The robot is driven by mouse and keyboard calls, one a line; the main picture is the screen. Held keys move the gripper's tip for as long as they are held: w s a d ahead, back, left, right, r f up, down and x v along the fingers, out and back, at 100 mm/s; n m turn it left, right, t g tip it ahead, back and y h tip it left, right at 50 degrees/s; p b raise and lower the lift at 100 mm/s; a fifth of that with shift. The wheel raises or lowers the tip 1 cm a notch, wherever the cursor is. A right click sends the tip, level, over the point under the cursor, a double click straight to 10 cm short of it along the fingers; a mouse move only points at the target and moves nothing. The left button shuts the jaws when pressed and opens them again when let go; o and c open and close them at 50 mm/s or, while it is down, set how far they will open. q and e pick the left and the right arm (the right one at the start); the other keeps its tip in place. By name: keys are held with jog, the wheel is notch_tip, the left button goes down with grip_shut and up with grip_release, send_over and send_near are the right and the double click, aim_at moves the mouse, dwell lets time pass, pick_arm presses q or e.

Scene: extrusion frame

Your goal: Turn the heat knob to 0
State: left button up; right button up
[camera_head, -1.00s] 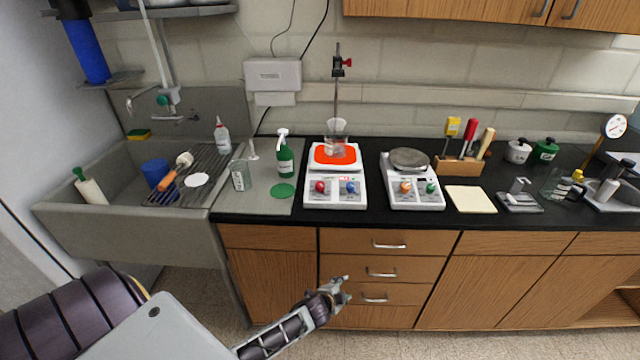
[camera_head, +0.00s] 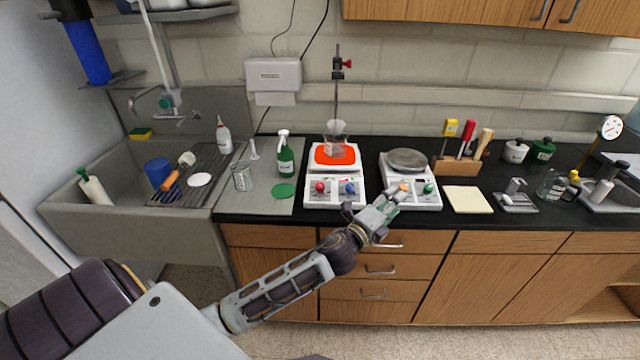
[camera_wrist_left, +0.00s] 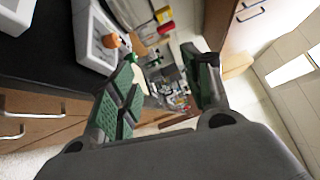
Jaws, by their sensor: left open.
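Two white hot plates stand on the black counter. The left hot plate (camera_head: 312,200) has a glowing orange top, a red knob (camera_head: 320,187) and a blue knob (camera_head: 350,188). The right hot plate (camera_head: 425,202) has a grey top, an orange knob (camera_head: 404,187) and a green knob (camera_head: 428,188). I cannot read any knob's label or setting. My left gripper (camera_head: 394,197) is open and empty at the front of the right hot plate, close to the orange knob. In the left wrist view, the orange knob (camera_wrist_left: 111,40) lies outside the open green-padded fingers (camera_wrist_left: 168,72).
A beaker (camera_head: 335,147) sits on the glowing top, before a stand (camera_head: 337,95). A green spray bottle (camera_head: 285,155) stands to the left. A cream pad (camera_head: 468,199) and a wooden tool block (camera_head: 457,166) are to the right. Drawers are below the counter edge.

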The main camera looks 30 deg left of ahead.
pick_arm(q)
jog(key=s+d+r+m+g+h, duration=0.2)
jog(key=d+r+m+g+h, duration=0.3)
jog(key=m, duration=0.8)
jog(key=s+d+r+m+g+h, duration=0.1)
jog(key=d+r+m+g+h, duration=0.2)
jog(key=d+r+m+h, duration=0.7)
jog(key=a+f+m+g+y, duration=0.6)
jog(key=a+f+m+y, duration=0.65)
jog(key=m, duration=0.65)
jog(key=a+r+m+y, duration=0.1)
jog(key=a+y, duration=0.3)
jog(key=a, duration=0.8)
jog(key=a+r+m+y+p, duration=0.1)
jog(key=a+r+m+y, duration=0.1)
jog(key=a, duration=1.1)
jog(key=shift+w+r+y, duration=0.45)
jog(key=shift+r+y, duration=0.1)
jog(key=shift+y, duration=0.6)
pick_arm(e)
jog(key=shift+s+a+r, duration=0.25)
jog(key=shift+a+r, duration=0.05)
jog(key=shift+r, duration=0.35)
pick_arm(q)
jog(key=shift+f, duration=0.15)
pick_arm(e)
jog(key=shift+d, duration=0.1)
